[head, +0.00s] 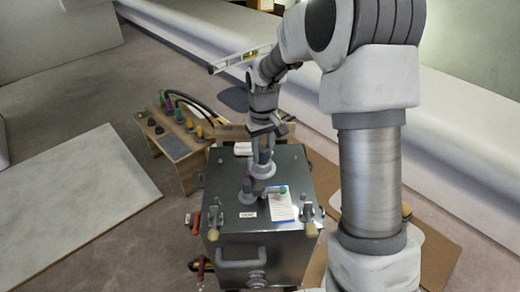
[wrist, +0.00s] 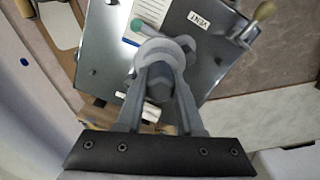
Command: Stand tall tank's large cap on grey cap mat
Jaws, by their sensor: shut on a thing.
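The tall tank (head: 235,188) is a dark metal box with a front handle and a "VENT" label on top; its top also shows in the wrist view (wrist: 110,55). My gripper (head: 263,158) points down over the tank top. In the wrist view my gripper (wrist: 160,75) has its fingers closed on the grey large cap (wrist: 158,52). The cap also shows in the head view (head: 263,170), at or just above the tank top; whether it is clear of its opening I cannot tell. A dark grey mat (head: 235,98) lies behind the tank; I cannot be sure it is the cap mat.
A small wooden bench (head: 175,145) with several coloured bottles or tools stands left of the tank. A blue-and-white paper (head: 279,204), a green-tipped fitting (head: 282,189) and clamps surround the cap. A pale board (head: 75,205) lies at left. A long white ledge runs behind.

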